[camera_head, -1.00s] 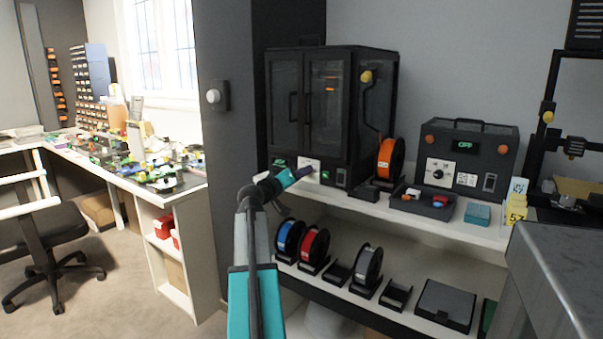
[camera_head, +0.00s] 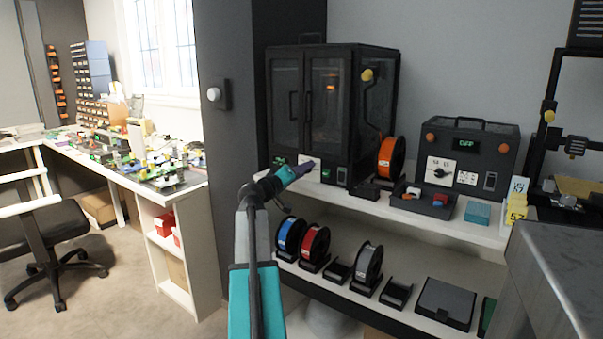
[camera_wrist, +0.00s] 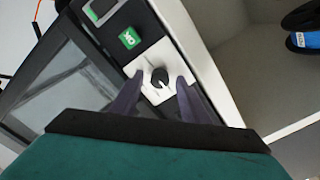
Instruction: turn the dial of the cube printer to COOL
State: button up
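The cube printer (camera_head: 330,110) is the black cabinet with two glazed doors on the upper shelf. Its dial (camera_wrist: 160,77) is a small black knob with a pale mark, on a white panel (camera_wrist: 155,95) in the wrist view. The panel's lettering is too small to read. My gripper (camera_wrist: 159,79) is open, with one purple finger on either side of the dial and gaps showing between. I cannot tell how close the tips are to the panel. In the head view my gripper (camera_head: 304,167) is at the printer's lower front and hides the dial.
An orange spool (camera_head: 391,158) is beside the printer. More spools (camera_head: 314,245) stand on the lower shelf.

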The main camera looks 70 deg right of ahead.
jog(key=shift+a, duration=0.15)
jog(key=shift+w+a, duration=0.1)
jog(key=shift+a, duration=0.35)
jog(key=p+v, duration=0.1)
jog(key=v, duration=1.1)
jog(key=shift+a, duration=0.25)
jog(key=shift+w, duration=0.15)
